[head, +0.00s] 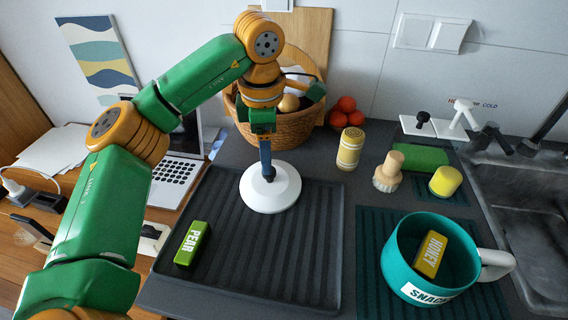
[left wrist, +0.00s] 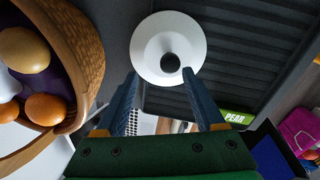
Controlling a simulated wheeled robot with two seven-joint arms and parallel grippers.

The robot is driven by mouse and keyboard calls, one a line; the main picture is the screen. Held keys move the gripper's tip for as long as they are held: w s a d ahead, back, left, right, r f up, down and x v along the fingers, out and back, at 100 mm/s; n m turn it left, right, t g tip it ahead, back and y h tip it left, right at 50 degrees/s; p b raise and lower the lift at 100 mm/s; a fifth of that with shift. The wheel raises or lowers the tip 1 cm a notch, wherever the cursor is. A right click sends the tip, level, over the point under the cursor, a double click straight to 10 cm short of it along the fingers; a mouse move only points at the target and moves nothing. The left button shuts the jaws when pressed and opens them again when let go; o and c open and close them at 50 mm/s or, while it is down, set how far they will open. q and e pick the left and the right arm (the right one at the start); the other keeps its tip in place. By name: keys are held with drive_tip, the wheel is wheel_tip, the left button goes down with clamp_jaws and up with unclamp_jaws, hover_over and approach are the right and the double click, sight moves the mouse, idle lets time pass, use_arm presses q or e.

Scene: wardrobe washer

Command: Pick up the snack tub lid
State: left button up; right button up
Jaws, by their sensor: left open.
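The snack tub lid (head: 270,190) is a white disc with a dark knob, lying on the dark ribbed tray (head: 255,260) near its back edge. It also shows in the left wrist view (left wrist: 150,50). My left gripper (head: 267,168) points down over the lid, its fingertips close to the knob. In the left wrist view the blue-grey fingers are apart and empty, with the knob just beyond the gap between their tips. Whether they touch it I cannot tell. The teal snack tub (head: 405,265) stands open on the right with a yellow HONEY block (head: 429,254) inside. My right gripper is out of view.
A green PEAR block (head: 191,244) lies on the tray's left side. A wicker basket (head: 290,130) stands just behind the lid. A yellow shaker (head: 350,149), a brush (head: 388,172) and a yellow cylinder (head: 446,181) stand to the right, before the sink (head: 530,210).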

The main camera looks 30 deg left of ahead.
sight(270, 178)
use_arm(q)
drive_tip(key=f, duration=0.1)
drive_tip(key=s+f+p, duration=0.1)
drive_tip(key=f, duration=0.1)
drive_tip(key=shift+s+d+f, duration=0.15)
drive_tip(key=shift+s+f, duration=0.15)
drive_tip(key=shift+f, duration=0.05)
drive_tip(key=shift+w+f, duration=0.2)
drive_tip(key=shift+f, duration=0.4)
drive_tip(key=shift+w+f, duration=0.2)
drive_tip(key=shift+f, duration=0.35)
drive_tip(key=shift+w+f, duration=0.15)
clamp_jaws()
